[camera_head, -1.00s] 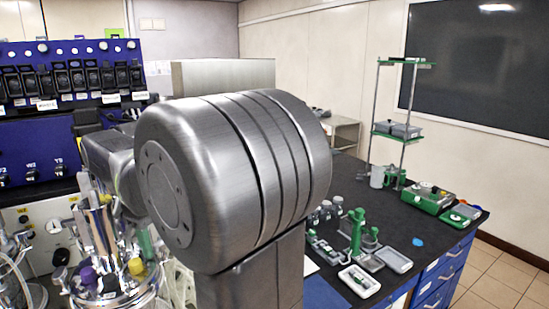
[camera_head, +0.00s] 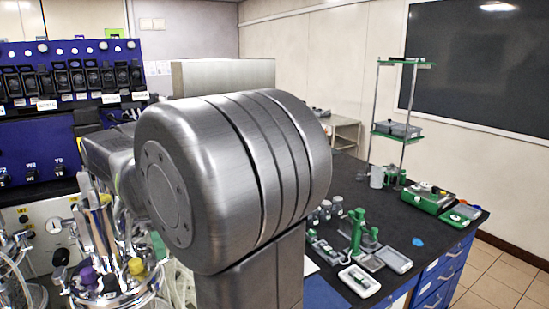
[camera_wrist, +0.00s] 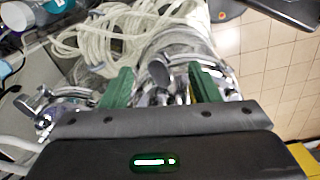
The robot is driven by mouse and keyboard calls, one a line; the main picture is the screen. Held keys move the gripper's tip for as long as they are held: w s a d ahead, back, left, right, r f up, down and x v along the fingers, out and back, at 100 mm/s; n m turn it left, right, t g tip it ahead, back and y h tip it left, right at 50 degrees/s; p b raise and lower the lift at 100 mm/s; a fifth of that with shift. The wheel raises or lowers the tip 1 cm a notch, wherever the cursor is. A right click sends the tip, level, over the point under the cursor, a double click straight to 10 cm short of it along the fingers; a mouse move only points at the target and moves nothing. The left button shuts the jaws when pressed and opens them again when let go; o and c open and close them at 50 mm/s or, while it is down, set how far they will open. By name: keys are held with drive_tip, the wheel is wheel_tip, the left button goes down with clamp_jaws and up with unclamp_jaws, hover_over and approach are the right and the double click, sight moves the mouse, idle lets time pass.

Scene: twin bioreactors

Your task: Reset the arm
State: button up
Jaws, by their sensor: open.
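My gripper (camera_wrist: 162,88) shows in the wrist view, with its two green fingers spread apart and nothing held between them. It is above the bioreactor's metal fittings and a bundle of pale tubing (camera_wrist: 135,35). In the head view my own large grey arm joint fills the middle and hides the gripper. A bioreactor vessel (camera_head: 118,285) with a steel top, a purple cap and a yellow cap stands at the lower left, partly beside my arm.
A blue control panel (camera_head: 40,140) with a row of black units stands behind the vessel. A black-topped bench (camera_head: 440,232) at right holds green-and-grey devices (camera_head: 358,235) and a tall green-shelved stand (camera_head: 400,130). Tiled floor (camera_head: 505,285) is clear at far right.

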drive_tip(key=shift+n, duration=0.5)
